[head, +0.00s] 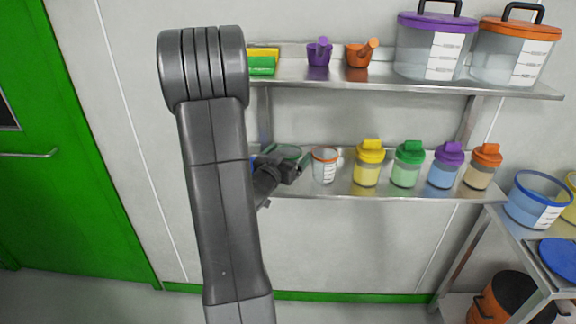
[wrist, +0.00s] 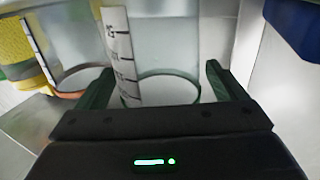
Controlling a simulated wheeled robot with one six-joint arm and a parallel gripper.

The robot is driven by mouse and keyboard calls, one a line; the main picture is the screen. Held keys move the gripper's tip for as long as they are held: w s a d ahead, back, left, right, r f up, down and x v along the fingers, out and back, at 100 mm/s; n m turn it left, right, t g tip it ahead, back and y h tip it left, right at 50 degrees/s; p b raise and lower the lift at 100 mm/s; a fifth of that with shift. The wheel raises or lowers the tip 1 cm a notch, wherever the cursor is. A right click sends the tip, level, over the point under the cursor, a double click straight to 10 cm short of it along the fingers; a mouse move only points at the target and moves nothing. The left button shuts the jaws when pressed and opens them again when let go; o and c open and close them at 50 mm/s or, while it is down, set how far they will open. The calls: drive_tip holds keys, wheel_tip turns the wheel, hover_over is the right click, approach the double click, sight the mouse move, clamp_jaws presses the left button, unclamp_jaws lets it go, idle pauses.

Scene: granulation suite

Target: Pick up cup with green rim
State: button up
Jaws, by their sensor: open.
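The cup with the green rim (head: 287,150) stands on the lower wall shelf, mostly hidden behind my arm and gripper in the head view. The gripper also shows at the shelf in the head view (head: 292,170).
An orange-rimmed cup (head: 324,168) stands close on the right; in the wrist view it is at left (wrist: 72,50). Several lidded shakers, starting with a yellow one (head: 369,163), stand further right. A dark blue object (wrist: 296,25) is at the wrist view's upper right. The upper shelf (head: 300,75) is above.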

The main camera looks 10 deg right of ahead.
drive_tip(key=c, duration=1.1)
drive_tip(key=shift+o, duration=0.2)
